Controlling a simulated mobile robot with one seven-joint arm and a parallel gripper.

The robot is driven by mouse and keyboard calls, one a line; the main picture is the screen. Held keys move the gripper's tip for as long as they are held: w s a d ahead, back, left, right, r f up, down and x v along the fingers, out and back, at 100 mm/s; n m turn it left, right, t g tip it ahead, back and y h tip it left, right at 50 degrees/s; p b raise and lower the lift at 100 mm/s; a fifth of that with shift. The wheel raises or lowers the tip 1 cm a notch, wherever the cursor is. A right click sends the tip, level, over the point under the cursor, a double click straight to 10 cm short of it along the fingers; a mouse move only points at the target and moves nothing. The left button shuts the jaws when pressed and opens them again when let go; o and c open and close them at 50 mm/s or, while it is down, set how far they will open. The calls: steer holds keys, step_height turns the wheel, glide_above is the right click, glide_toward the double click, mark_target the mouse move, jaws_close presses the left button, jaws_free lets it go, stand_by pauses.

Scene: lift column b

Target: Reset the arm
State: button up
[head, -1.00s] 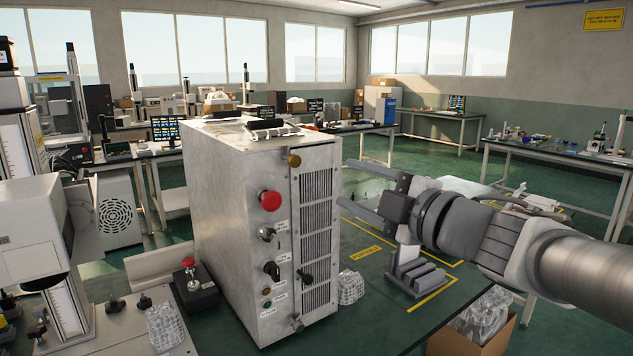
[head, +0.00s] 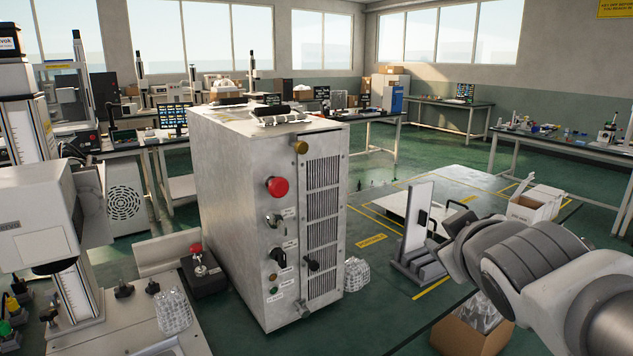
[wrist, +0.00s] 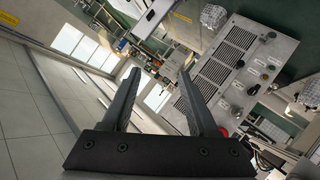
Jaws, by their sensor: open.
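My gripper (wrist: 158,78) shows in the wrist view with its two dark fingers apart and nothing between them. In the head view my arm comes in from the right edge, and I cannot make out the fingers there. The wrist view is tilted and looks past the fingers at the windows, the ceiling and the metal cabinet. The grey metal cabinet (head: 235,200), with a red button and a vent grille, stands left of my arm in the head view and at the right of the wrist view (wrist: 230,70).
A white panel (head: 417,215) stands upright in a grey slotted holder (head: 418,268) close left of my arm. A clear plastic clump (head: 356,274) lies beside the cabinet. A cardboard box (head: 470,335) is below my arm. A small red-button box (head: 201,274) is left of the cabinet.

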steer(key=s+a+f+m+g+y, duration=0.1)
steer(key=s+a+f+m+g, duration=0.2)
steer(key=s+f, duration=0.35)
steer(key=s+a+f+m+g+y, duration=0.1)
steer(key=s+a+f+m+g, duration=0.1)
steer(key=s+f+g, duration=0.45)
step_height(320, 180, up, 14)
steer(key=s+t+p, duration=0.1)
steer(key=t+p, duration=0.1)
steer(key=p, duration=1)
steer(key=shift+s+p, duration=0.3)
steer(key=shift+p, duration=0.1)
steer(key=shift+a+r, duration=0.1)
steer(key=shift+a, duration=0.1)
